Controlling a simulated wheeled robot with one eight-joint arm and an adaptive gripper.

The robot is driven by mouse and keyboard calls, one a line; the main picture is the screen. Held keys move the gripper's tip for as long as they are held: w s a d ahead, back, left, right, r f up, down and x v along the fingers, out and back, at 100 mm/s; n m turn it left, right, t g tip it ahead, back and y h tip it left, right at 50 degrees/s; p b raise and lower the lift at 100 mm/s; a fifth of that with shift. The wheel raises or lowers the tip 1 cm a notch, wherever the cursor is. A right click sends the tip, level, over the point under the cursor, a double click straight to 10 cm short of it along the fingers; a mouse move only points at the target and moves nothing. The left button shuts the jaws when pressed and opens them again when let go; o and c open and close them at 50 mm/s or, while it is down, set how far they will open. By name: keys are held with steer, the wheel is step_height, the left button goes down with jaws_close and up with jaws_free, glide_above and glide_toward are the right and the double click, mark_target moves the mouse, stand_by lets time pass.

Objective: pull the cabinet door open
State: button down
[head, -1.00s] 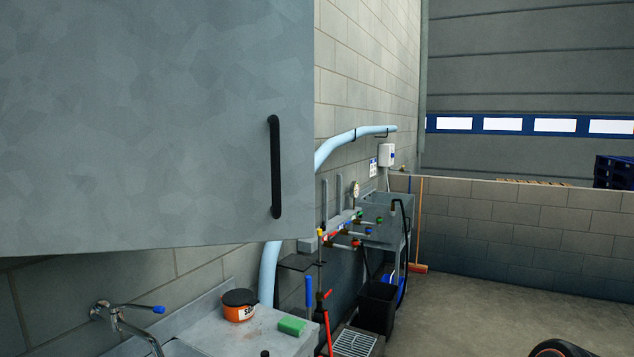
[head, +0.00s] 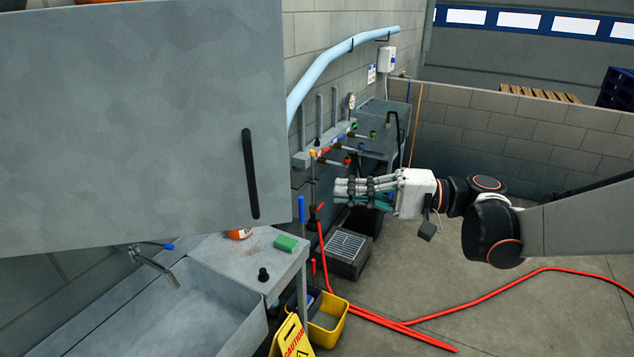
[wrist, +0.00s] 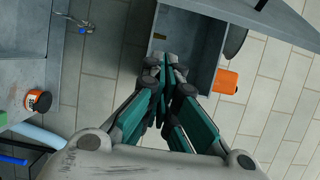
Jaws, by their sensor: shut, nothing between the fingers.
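The grey cabinet door (head: 120,130) fills the upper left of the head view. Its long black vertical handle (head: 250,174) is near its right edge. My gripper (head: 338,190) is to the right of the handle, apart from it, with its fingers pointing left. It holds nothing. In the wrist view my gripper (wrist: 166,65) shows its dark teal fingers together, in front of a grey box-like recess (wrist: 205,55) with something dark inside. A grey panel (wrist: 275,22) slants across the upper right there.
A metal sink (head: 190,315) with a tap (head: 155,265) stands below the door. A green sponge (head: 286,243) lies on its counter. A yellow bucket (head: 327,322) and caution sign (head: 292,340) stand on the floor. A red hose (head: 480,307) crosses the open floor at right.

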steer(key=s+a+p, duration=0.2)
steer(key=s+a, duration=0.1)
steer(key=a, duration=0.5)
steer(key=shift+s+a+p, duration=0.3)
steer(key=shift+p, duration=0.1)
steer(key=shift+s+d, duration=0.1)
